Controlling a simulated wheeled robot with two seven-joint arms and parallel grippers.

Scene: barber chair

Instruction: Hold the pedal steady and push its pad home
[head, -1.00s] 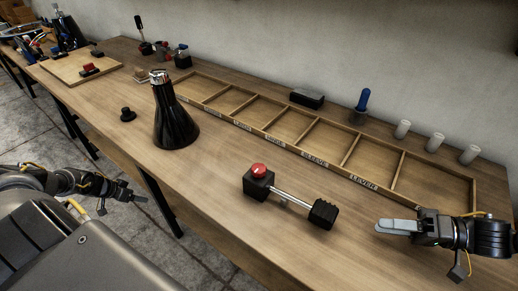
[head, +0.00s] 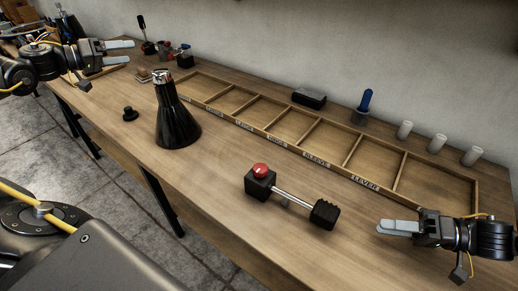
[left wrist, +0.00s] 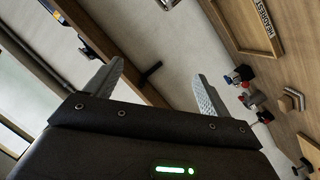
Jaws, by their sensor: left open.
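The pedal lies on the bench in the head view: a black block with a red knob (head: 261,170), a silver rod (head: 292,200) and a ribbed black pad (head: 325,213) at the rod's right end. I cannot tell whether a gap remains between pad and rod. My left gripper (head: 132,52) is open and empty over the bench's far left end, well away from the pedal. Its two spread fingers also show in the left wrist view (left wrist: 157,70). My right gripper (head: 380,228) is to the right of the pad, apart from it, its fingers overlapping edge-on.
A black cone-shaped bottle (head: 177,115) stands left of the pedal. A small black knob (head: 129,114) lies further left. A labelled wooden compartment tray (head: 330,164) runs along the back. White cylinders (head: 437,143) and a blue-handled tool (head: 365,101) stand behind it.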

